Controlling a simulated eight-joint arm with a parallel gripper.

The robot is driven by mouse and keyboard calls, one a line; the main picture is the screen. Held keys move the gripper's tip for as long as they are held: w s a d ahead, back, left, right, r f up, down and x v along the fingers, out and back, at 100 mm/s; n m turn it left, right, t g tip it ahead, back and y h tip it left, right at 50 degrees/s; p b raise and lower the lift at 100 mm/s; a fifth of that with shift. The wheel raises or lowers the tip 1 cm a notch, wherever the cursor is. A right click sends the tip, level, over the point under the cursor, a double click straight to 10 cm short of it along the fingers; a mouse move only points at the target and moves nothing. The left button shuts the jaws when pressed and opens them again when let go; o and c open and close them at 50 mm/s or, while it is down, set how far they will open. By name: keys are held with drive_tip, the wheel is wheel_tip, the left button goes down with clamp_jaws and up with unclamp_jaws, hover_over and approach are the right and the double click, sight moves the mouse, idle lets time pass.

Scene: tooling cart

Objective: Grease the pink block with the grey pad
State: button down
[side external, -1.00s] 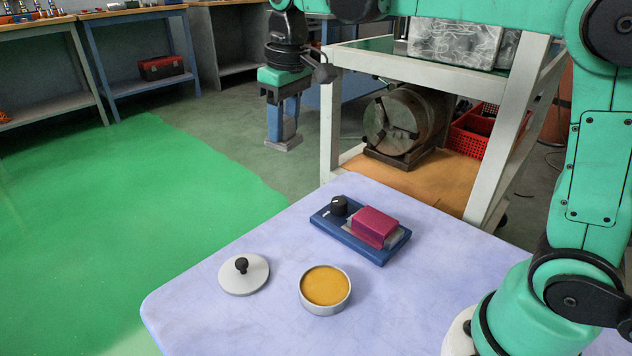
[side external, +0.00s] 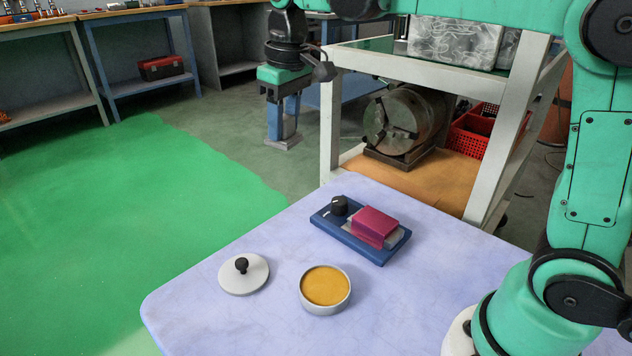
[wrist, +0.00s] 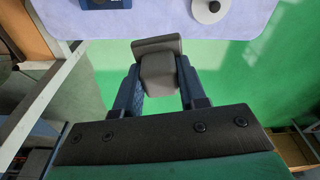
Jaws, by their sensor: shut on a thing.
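The pink block (side external: 374,226) sits on a light grey plate on a blue base (side external: 385,256) with a black knob (side external: 339,205), on the pale table. An open round tin (side external: 324,305) of yellow-orange grease (side external: 325,285) stands nearer the front. Its white lid (side external: 244,279) with a black knob lies to the left. My gripper (side external: 283,130) is shut on the grey pad (side external: 284,144), raised beyond the table's far left edge, away from the block and tin. In the wrist view, the grey pad (wrist: 158,72) sits between my fingers. The block and tin are out of that view.
The pale table (side external: 220,325) is clear around the tin and lid. A white-framed cart (side external: 333,120) stands behind it, with a metal chuck (side external: 400,122) and a red crate (side external: 470,132) on its lower shelf. Blue workbenches line the back left. Green floor (side external: 120,210) is open.

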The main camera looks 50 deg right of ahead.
sight(322, 286)
drive_tip(key=shift+s+a+f+n+g+y, duration=0.15)
drive_tip(key=shift+s+a+f+n, duration=0.6)
drive_tip(key=shift+s+f+n, duration=1.25)
drive_tip(key=shift+s+a+f+n+g+y, duration=0.15)
drive_tip(key=shift+s+a+f+n, duration=0.75)
drive_tip(key=shift+s+f, duration=2.15)
drive_tip(key=shift+s+a+f+n+y, duration=0.2)
drive_tip(key=shift+s+a+f+n, duration=0.85)
drive_tip(key=shift+f, duration=2.6)
drive_tip(key=shift+s+d+f+n, duration=0.2)
drive_tip(key=shift+d+f+n, duration=0.2)
drive_tip(key=shift+n, duration=0.15)
drive_tip(key=shift+r, duration=0.1)
wheel_tip(322, 286, up, 7)
